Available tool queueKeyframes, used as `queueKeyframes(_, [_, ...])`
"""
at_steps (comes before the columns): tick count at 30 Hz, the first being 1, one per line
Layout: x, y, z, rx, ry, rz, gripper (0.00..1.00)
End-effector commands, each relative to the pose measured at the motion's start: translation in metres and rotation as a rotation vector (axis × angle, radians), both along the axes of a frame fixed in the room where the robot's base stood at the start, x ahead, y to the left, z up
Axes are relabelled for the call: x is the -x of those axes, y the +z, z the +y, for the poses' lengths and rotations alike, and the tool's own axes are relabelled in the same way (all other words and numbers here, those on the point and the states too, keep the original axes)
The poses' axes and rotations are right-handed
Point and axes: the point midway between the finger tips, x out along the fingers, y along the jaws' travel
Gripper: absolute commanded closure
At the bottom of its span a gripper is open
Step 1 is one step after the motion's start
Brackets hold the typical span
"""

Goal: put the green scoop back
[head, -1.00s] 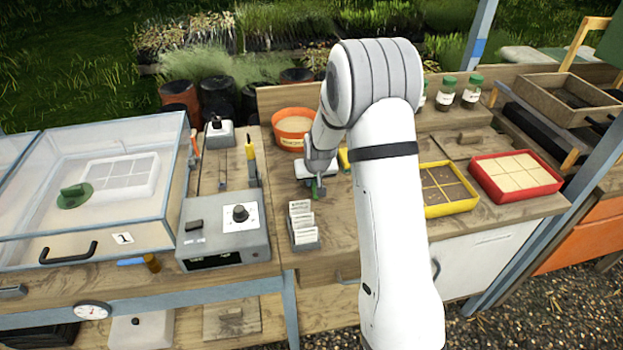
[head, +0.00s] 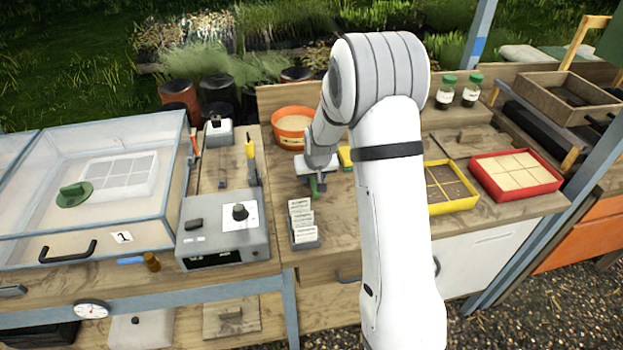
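A small green piece (head: 315,187), which looks like part of the green scoop, shows at my gripper (head: 317,176) over the wooden bench. The rest of the scoop is hidden by my gripper and wrist. My gripper points down, low over the bench, behind the card holder and in front of the orange tub (head: 291,125), which holds pale material. The fingers are too small and covered to tell whether they grip the green piece.
The card holder (head: 303,239) stands close in front of my gripper. A yellow object (head: 345,157) is just right of it. The yellow-rimmed tray (head: 452,206) and red tray (head: 514,175) lie right of my arm. A grey control box (head: 221,242) and clear-lidded case (head: 95,215) stand left.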

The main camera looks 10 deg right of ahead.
Motion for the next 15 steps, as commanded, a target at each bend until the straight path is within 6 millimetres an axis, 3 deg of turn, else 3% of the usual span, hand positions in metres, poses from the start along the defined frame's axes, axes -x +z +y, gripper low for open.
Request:
queueKeyframes(9, [0.025,0.058,0.0,0.0,0.0,-0.004,0.65])
queueKeyframes(15, [0.038,0.086,0.0,0.0,0.0,-0.001,0.65])
